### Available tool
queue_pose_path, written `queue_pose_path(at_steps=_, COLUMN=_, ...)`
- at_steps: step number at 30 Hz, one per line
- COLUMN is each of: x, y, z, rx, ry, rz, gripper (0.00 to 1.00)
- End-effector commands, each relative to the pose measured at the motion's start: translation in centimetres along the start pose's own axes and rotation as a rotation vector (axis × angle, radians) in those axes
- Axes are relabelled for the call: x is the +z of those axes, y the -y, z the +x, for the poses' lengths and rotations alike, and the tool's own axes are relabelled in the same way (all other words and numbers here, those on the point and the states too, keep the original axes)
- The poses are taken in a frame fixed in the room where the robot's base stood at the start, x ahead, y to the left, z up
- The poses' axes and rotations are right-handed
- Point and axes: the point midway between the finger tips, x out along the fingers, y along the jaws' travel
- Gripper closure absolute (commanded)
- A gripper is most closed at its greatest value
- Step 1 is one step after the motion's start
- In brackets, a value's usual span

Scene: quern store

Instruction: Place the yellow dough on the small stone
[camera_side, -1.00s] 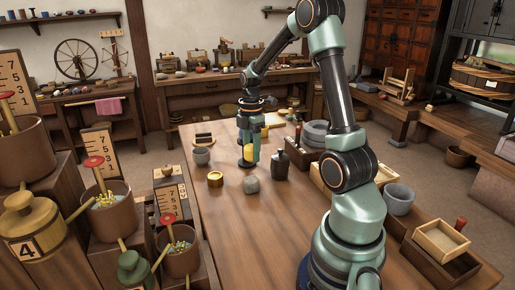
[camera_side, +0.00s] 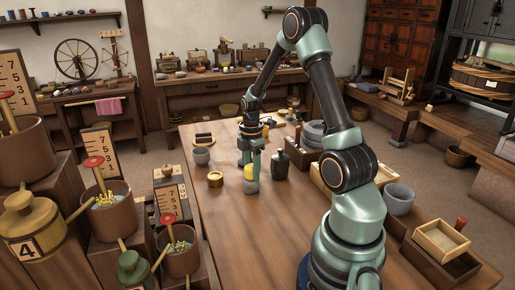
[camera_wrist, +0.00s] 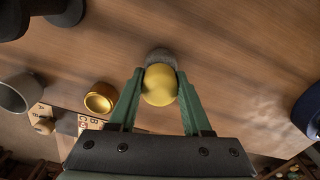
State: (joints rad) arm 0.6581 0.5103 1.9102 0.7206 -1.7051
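The yellow dough (camera_side: 250,172) is between the fingers of my gripper (camera_side: 250,168), which looks shut on it. In the wrist view the round dough (camera_wrist: 160,86) has a green finger of my gripper (camera_wrist: 160,80) against each side. The small grey stone (camera_side: 251,187) is on the table directly below the dough in the side view. In the wrist view only the far part of the stone (camera_wrist: 160,54) shows behind the dough. The dough's underside is at or just over the stone's top; I cannot tell if they touch.
A small brass pot (camera_side: 215,179) and a grey cup (camera_side: 202,156) stand to the left. A dark bottle (camera_side: 280,166) stands close on the right. Behind it are a dark box (camera_side: 296,156) and round grey stones (camera_side: 314,133). The table front is clear.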

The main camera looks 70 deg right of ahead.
Motion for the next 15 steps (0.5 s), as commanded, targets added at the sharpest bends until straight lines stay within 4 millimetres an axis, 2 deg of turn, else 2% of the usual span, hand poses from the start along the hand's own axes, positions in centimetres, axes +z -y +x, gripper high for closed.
queue_pose_path(at_steps=1, x=0.00, y=-0.01, z=0.00, rx=0.000, ry=0.000, rz=0.000, gripper=0.36)
queue_pose_path(at_steps=2, x=0.00, y=-0.01, z=-0.01, rx=0.000, ry=0.000, rz=0.000, gripper=0.25)
queue_pose_path(at_steps=3, x=0.00, y=-0.01, z=-0.01, rx=0.000, ry=0.000, rz=0.000, gripper=0.21)
queue_pose_path(at_steps=11, x=0.00, y=0.00, z=-0.04, rx=0.000, ry=0.000, rz=0.000, gripper=0.21)
queue_pose_path(at_steps=15, x=0.01, y=-0.04, z=-0.73, rx=0.001, ry=0.000, rz=0.000, gripper=0.21)
